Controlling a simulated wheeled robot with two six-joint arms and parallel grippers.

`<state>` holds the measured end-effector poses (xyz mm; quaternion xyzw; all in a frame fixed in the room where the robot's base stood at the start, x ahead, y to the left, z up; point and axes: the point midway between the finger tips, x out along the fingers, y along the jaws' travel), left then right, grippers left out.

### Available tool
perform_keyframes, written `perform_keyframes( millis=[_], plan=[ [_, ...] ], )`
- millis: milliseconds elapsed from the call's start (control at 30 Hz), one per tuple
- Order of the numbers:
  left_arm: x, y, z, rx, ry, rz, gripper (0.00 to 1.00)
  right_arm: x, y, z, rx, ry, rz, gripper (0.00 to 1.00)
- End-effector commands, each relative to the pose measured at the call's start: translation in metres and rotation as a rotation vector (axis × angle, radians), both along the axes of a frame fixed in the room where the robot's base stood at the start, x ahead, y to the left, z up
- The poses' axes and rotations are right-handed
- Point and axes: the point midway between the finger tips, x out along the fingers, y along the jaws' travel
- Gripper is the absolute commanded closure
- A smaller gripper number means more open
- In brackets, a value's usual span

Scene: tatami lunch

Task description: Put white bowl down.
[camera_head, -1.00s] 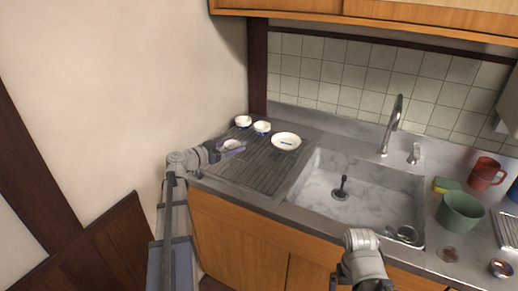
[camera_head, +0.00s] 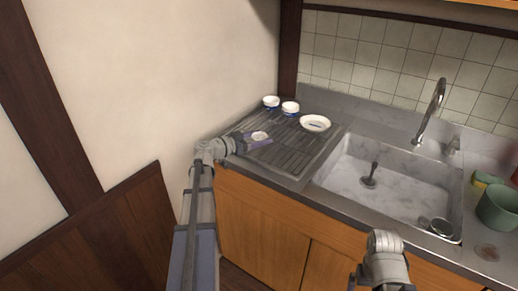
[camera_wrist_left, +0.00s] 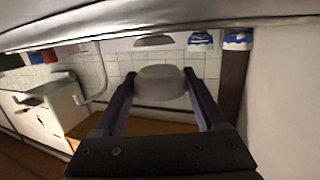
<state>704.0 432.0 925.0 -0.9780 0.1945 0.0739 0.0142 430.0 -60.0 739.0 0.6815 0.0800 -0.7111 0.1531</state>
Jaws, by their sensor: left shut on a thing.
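The white bowl (camera_head: 259,135) is between the fingers of my left gripper (camera_head: 257,139), over the left front part of the grooved drainboard (camera_head: 281,163). In the left wrist view, which looks upside down, the bowl (camera_wrist_left: 160,82) shows as a pale grey shape between the two dark fingers. My left gripper is shut on it. The bowl looks roughly level. I cannot tell whether its base touches the drainboard. My right arm shows at the bottom of the head view, but its gripper is out of sight.
Two small blue-and-white bowls (camera_head: 271,102) (camera_head: 290,108) and a white dish (camera_head: 315,123) stand at the back of the drainboard. The sink (camera_head: 385,185) with its faucet (camera_head: 432,108) lies to the right. A green pot (camera_head: 498,208) stands at far right. The drainboard's middle is clear.

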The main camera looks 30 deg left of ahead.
Motion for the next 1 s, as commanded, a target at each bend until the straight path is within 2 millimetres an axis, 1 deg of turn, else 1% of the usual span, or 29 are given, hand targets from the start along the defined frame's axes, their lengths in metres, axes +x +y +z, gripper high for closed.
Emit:
perform_keyframes(
  millis=[33,200,267,533,667,700,900,1000],
  plan=[
    [0.0,0.0,-0.011,0.0,0.0,0.0,0.83,0.0,0.0,-0.011,0.0,0.0,0.0,0.0],
    [0.0,0.0,-0.032,0.0,0.0,0.0,0.83,0.0,0.0,-0.032,0.0,0.0,0.0,0.0],
    [0.0,0.0,-0.034,0.0,0.0,0.0,0.83,0.0,0.0,-0.034,0.0,0.0,0.0,0.0],
    [0.0,0.0,-0.032,0.0,0.0,0.0,0.83,0.0,0.0,-0.032,0.0,0.0,0.0,0.0],
    [0.0,0.0,-0.036,0.0,0.0,0.0,0.83,0.0,0.0,-0.036,0.0,0.0,0.0,0.0],
    [0.0,0.0,-0.035,0.0,0.0,0.0,0.24,0.0,0.0,-0.035,0.0,0.0,0.0,0.0],
    [0.0,0.0,-0.034,0.0,0.0,0.0,0.01,0.0,0.0,-0.035,0.0,0.0,0.0,0.0],
    [0.0,0.0,-0.034,0.0,0.0,0.0,0.0,0.0,0.0,-0.035,0.0,0.0,0.0,0.0]
  ],
)
